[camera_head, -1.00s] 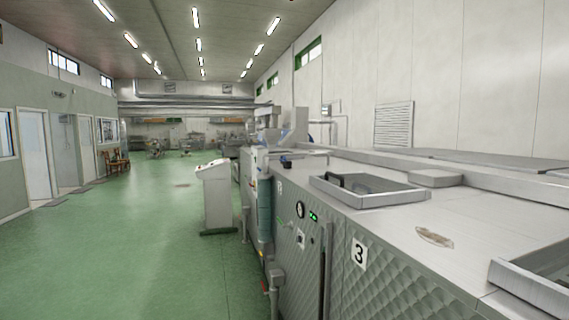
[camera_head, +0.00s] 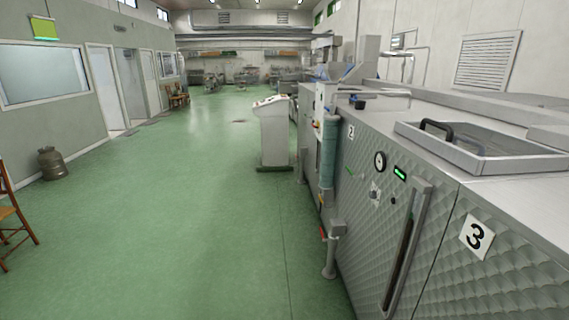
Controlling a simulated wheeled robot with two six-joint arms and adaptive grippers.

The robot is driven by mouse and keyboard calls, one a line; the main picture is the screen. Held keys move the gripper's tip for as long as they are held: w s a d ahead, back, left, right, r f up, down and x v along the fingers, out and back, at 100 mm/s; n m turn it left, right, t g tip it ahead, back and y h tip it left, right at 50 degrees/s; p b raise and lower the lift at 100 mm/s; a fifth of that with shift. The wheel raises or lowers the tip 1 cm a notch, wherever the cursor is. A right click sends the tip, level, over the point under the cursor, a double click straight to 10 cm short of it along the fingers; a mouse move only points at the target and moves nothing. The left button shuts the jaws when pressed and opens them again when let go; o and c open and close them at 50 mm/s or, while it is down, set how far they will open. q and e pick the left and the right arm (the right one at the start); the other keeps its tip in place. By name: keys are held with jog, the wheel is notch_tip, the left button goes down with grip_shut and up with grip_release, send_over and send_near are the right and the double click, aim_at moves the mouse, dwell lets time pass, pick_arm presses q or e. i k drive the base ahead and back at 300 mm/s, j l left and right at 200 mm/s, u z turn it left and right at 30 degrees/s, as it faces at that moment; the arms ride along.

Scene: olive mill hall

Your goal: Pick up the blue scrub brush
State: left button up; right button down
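I cannot make out a blue scrub brush in the head view. A small dark object with a little blue (camera_head: 358,102) sits on the machine top beyond the near hatch; it is too small to identify. Neither of my grippers shows in the view.
A long steel machine (camera_head: 440,250) marked 2 and 3 runs along the right, with a raised hatch (camera_head: 480,160) on top. A control console (camera_head: 273,135) stands left of it. A metal canister (camera_head: 53,164) and a wooden chair (camera_head: 12,215) are at left. The green floor (camera_head: 170,220) between is clear.

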aim_at(351, 100)
jog(key=i+j, duration=0.2)
jog(key=i, duration=0.8)
jog(key=i+j+u, duration=0.1)
jog(key=i, duration=1.7)
jog(key=i+j+z, duration=0.1)
jog(key=i, duration=0.7)
jog(key=i+j+z, duration=0.1)
jog(key=i, duration=0.65)
jog(key=i+z, duration=0.25)
jog(key=z, duration=0.15)
jog(key=i+z, duration=0.25)
jog(key=z, duration=0.2)
jog(key=i+j+z, duration=0.1)
jog(key=i+z, duration=0.15)
jog(key=z, duration=0.15)
jog(key=i+j+z, duration=0.2)
jog(key=z, duration=0.2)
jog(key=i, duration=0.05)
